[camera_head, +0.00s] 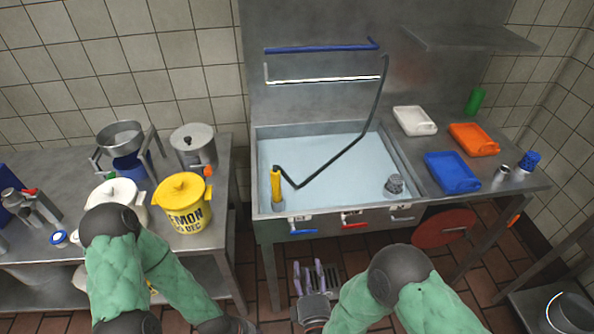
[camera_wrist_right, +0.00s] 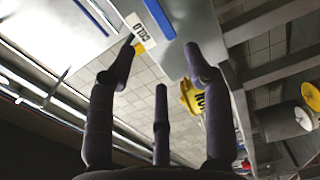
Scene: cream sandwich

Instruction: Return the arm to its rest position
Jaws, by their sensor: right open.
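My right arm (camera_head: 425,303) comes in from the bottom right in a green quilted sleeve with a dark elbow. My right gripper (camera_head: 316,270) is open and empty, its purple-grey fingers spread, in front of and below the sink's front edge. In the right wrist view the open fingers (camera_wrist_right: 160,60) have nothing between them. My left arm (camera_head: 170,275) stands at the lower left, its elbow in front of the left table. Its far end runs to the bottom edge, and its gripper does not show.
The sink (camera_head: 262,217) has blue and red handles on its front. A yellow lemon bucket (camera_head: 184,208), a white bucket and steel pots stand on the left table. Blue (camera_head: 452,172), orange (camera_head: 474,140) and white (camera_head: 414,121) containers lie at the right. A red disc (camera_head: 444,229) is below.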

